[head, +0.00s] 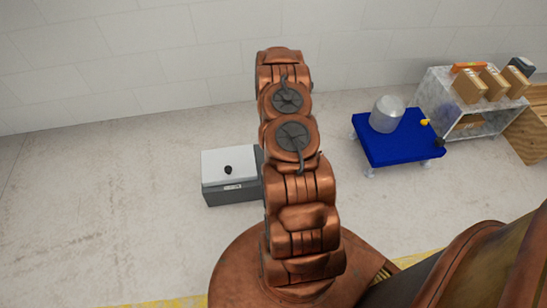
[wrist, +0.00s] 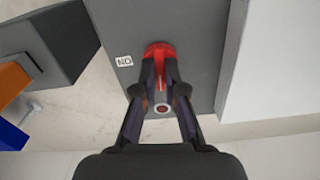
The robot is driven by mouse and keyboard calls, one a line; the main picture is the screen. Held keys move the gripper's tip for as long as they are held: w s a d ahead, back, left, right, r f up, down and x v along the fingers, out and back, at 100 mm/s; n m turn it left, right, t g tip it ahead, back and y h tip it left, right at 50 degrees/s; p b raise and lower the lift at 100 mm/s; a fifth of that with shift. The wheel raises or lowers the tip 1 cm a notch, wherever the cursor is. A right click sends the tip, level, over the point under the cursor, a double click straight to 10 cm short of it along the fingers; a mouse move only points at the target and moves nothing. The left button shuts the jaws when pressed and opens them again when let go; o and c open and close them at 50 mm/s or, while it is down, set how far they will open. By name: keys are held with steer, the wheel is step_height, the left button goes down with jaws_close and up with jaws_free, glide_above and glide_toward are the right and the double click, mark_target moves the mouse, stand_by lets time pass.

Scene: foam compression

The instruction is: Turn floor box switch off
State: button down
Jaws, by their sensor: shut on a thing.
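The floor box (head: 230,192) is grey with a white top and stands on the floor, left of my arm in the head view. My arm hides its right end there. In the wrist view its grey face (wrist: 195,25) carries a red switch (wrist: 158,50). A small white label (wrist: 124,61) beside the switch appears to read ON, turned over in the picture. My gripper (wrist: 161,88) is shut on the red switch, with a finger on each side. In the head view my gripper is hidden behind my arm.
A black knob (head: 228,169) sits on the box's white top. A blue table (head: 395,155) with a clear container (head: 387,113) stands to the right. Beyond it is a grey shelf (head: 437,98) holding several boxes. The floor left of the box is clear.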

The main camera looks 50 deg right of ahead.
steer(key=shift+s+n, duration=0.2)
steer(key=shift+n, duration=0.3)
steer(key=c, duration=1.2)
jaws_free()
steer(key=shift+w, duration=0.1)
steer(key=shift+c, duration=0.2)
steer(key=shift+r, duration=0.1)
step_height(320, 180, up, 12)
